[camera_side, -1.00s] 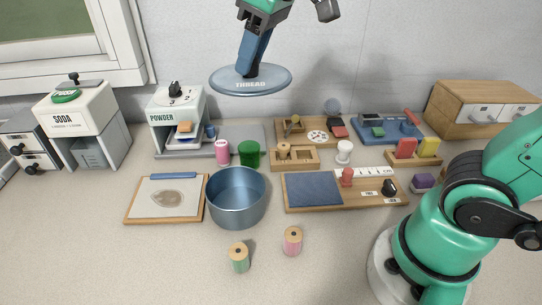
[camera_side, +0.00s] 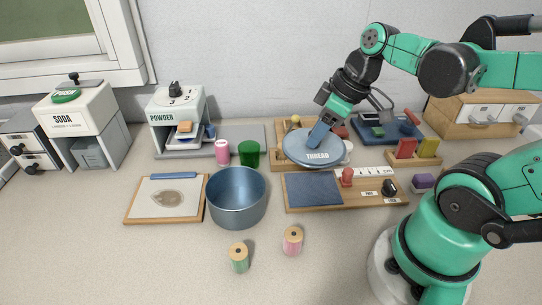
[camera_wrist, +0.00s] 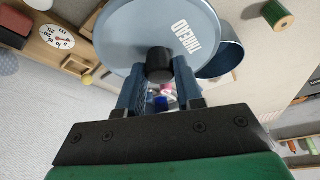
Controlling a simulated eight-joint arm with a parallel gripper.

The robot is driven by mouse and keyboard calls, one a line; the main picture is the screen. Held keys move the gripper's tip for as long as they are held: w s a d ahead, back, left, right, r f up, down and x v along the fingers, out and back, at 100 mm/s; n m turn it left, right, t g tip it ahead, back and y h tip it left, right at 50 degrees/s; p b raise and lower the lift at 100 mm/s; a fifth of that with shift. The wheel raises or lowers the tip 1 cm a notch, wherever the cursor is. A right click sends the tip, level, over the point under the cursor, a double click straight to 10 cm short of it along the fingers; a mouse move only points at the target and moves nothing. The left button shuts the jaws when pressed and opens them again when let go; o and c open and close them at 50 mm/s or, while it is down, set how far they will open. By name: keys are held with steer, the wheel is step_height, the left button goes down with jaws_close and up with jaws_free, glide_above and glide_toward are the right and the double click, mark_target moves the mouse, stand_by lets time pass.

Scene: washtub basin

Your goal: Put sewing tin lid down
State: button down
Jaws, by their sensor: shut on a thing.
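The sewing tin lid is a round blue disc marked THREAD (camera_side: 320,157) with a dark knob; it also shows large in the wrist view (camera_wrist: 190,30). My gripper (camera_side: 316,140) is shut on the lid's knob, seen between the fingers in the wrist view (camera_wrist: 159,75). The lid looks roughly level, in front of the back wooden trays in the side view. I cannot tell how high it is above them. The open blue round tin (camera_side: 237,200) stands on the counter to the lower left of the lid, with nothing visible inside.
A green spool (camera_side: 239,258) and a pink spool (camera_side: 292,241) stand at the front. A wooden board with a blue pad (camera_side: 313,190) lies just below the lid in the picture. A framed board (camera_side: 138,213) lies left of the tin. The front left counter is clear.

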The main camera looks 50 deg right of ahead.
mark_target(288, 151)
steer(key=shift+f, duration=4.75)
steer(key=c, duration=0.6)
jaws_free()
steer(key=shift+v, duration=5.85)
steer(key=w+a+m, duration=0.1)
steer(key=w, duration=0.1)
steer(key=w+a+m+t+h, duration=0.1)
steer(key=w+a, duration=0.1)
steer(key=w+a+m+t, duration=0.1)
steer(key=w+a, duration=0.1)
steer(key=shift+w+a+f, duration=0.2)
steer(key=shift+w, duration=0.2)
steer(key=shift+w+a+m+t, duration=0.25)
steer(key=shift+a+m+t, duration=0.05)
steer(key=shift+m+t, duration=0.1)
